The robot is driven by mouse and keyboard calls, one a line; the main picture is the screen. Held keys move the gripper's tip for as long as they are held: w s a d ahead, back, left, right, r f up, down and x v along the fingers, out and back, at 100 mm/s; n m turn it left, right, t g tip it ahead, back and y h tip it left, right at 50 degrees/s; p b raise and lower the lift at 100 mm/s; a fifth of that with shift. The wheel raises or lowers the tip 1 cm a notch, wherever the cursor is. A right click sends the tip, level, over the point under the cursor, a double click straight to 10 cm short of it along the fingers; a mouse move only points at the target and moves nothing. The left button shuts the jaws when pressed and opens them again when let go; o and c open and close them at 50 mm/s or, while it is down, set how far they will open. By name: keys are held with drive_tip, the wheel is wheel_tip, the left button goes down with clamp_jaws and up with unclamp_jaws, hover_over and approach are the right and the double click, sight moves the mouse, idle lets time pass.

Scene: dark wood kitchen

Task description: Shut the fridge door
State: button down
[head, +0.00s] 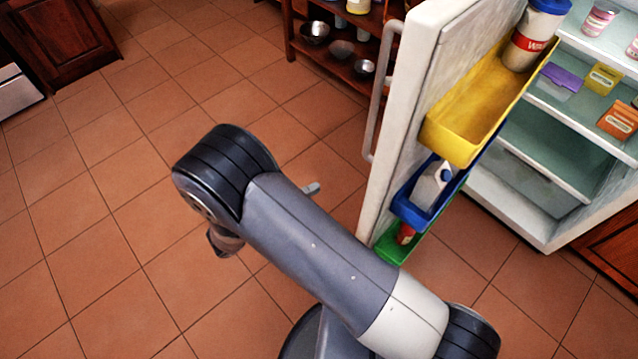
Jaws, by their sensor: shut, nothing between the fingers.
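The fridge door (399,110) stands wide open, swung out toward me, with its light handle (378,95) on the left side. Its inner face carries a yellow bin (455,138), a blue bin (408,207) and a green bin (391,248). The open fridge (545,228) is at the right. My arm crosses the lower middle, left of the door. The light-grey tip of my gripper (312,188) pokes out from behind the arm, shut and empty, apart from the door in the picture. The rest of my gripper is hidden.
The yellow bin holds a blue-lidded container (534,38); the blue bin holds a white bottle (432,187). Packages sit on the fridge shelves. A wooden shelf (325,62) with metal bowls stands behind the door. The tiled floor (110,215) at left is clear.

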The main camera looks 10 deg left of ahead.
drive_tip(key=w+d, duration=0.3)
drive_tip(key=d, duration=0.7)
drive_tip(key=shift+w, duration=0.35)
